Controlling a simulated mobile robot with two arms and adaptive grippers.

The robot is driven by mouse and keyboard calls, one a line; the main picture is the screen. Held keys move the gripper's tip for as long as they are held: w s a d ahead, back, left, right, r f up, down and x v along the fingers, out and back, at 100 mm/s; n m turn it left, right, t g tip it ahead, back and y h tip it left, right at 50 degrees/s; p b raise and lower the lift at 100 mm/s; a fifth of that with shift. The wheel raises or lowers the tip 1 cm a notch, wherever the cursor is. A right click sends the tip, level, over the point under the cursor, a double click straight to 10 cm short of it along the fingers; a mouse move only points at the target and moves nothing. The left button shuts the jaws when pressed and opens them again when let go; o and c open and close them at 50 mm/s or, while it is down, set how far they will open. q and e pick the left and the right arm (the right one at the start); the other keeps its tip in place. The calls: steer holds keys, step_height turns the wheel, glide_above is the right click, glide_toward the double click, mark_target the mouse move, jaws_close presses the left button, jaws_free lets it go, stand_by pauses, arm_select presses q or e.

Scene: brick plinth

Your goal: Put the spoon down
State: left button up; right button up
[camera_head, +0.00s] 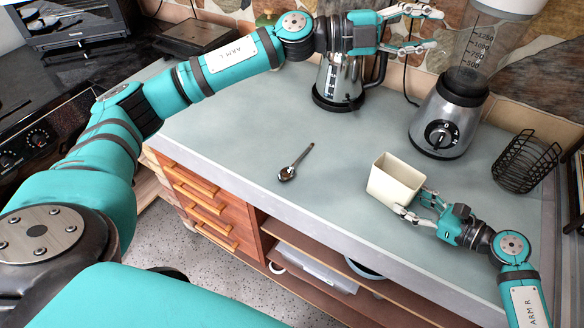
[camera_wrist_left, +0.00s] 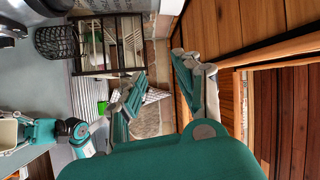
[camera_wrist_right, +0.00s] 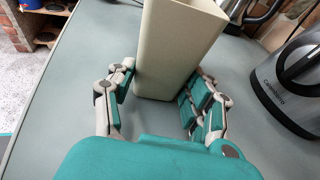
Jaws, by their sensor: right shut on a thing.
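The spoon (camera_head: 295,163), metal with a dark handle end, lies on the grey-green countertop (camera_head: 240,130) in the head view, left of the cream container. No gripper touches it. My left gripper (camera_head: 437,29) is open and empty, raised above the back of the counter near the wall; its spread fingers also show in the left wrist view (camera_wrist_left: 160,68). My right gripper (camera_head: 412,202) is shut on the cream, open-topped container (camera_head: 393,184), which stands upright at the counter. The container fills the space between the fingers in the right wrist view (camera_wrist_right: 175,50). The spoon shows in neither wrist view.
A steel kettle (camera_head: 335,86) stands behind the left wrist. A blender (camera_head: 447,118) and a black wire basket (camera_head: 526,163) stand at the right. The counter around the spoon is clear; its front edge (camera_head: 250,197) runs above wooden drawers (camera_head: 210,205).

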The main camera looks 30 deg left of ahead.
arm_select(q)
steer(key=s+d+f+m+g+y, duration=0.1)
steer(key=s+f+m+g+y, duration=0.1)
steer(key=s+f+m+g, duration=0.4)
steer(key=m+g+y, duration=0.3)
steer(key=g+y, duration=0.1)
steer(key=y, duration=1)
glide_above(296, 161)
step_height(296, 161, down, 24)
steer(key=shift+w+r, duration=0.1)
steer(key=shift+r, duration=0.1)
steer(key=shift+f, duration=2.9)
jaws_close()
